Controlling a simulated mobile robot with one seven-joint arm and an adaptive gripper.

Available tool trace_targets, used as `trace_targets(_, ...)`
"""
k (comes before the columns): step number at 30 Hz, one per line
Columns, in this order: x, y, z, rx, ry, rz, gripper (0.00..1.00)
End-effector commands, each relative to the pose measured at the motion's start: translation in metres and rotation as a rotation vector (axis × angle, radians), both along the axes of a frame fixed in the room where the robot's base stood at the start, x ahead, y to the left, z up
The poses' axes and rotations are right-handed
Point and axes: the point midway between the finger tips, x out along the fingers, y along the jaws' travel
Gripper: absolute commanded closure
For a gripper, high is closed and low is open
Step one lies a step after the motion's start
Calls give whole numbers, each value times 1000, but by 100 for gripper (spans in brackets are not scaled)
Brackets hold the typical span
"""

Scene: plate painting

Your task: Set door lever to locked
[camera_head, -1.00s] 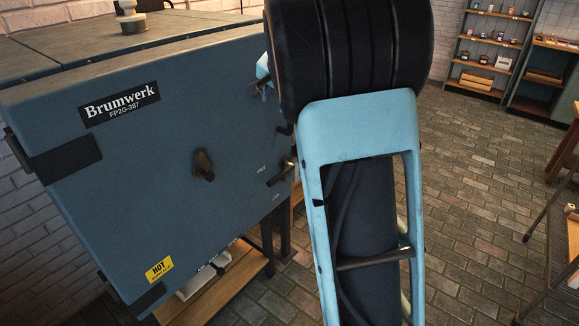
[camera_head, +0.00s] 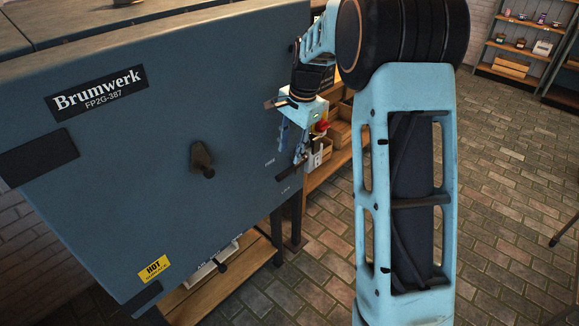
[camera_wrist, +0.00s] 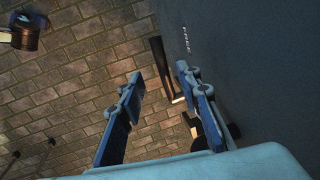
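The door lever is a dark bar at the right edge of the blue-grey kiln door (camera_head: 130,180). In the head view the lever (camera_head: 288,175) sits between two small labels, and the upper one is beside it. In the wrist view the lever (camera_wrist: 161,62) lies close to the word FREE (camera_wrist: 187,40). My gripper (camera_head: 292,150) is just above the lever, pointing down beside the door. In the wrist view my gripper (camera_wrist: 158,76) has its two blue fingers apart, with the lever showing between and beyond the fingertips. I see no clear contact.
A dark knob (camera_head: 203,160) sticks out of the middle of the door. A control box with a red button (camera_head: 321,127) is behind my gripper. Wooden shelves (camera_head: 340,150) stand behind it. The brick floor (camera_head: 500,180) at right is open.

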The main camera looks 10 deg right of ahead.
Motion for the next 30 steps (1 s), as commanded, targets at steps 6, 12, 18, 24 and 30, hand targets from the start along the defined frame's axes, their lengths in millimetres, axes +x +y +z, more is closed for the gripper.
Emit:
trace_targets(6, 6, 4, -45, 0, 4, -1, 68)
trace_targets(12, 11, 8, -71, -1, 1, 0, 68)
trace_targets(18, 13, 9, -80, -2, -1, 0, 68)
trace_targets(24, 13, 9, -81, -2, -1, 0, 68)
trace_targets(30, 13, 9, -80, -2, -1, 0, 87)
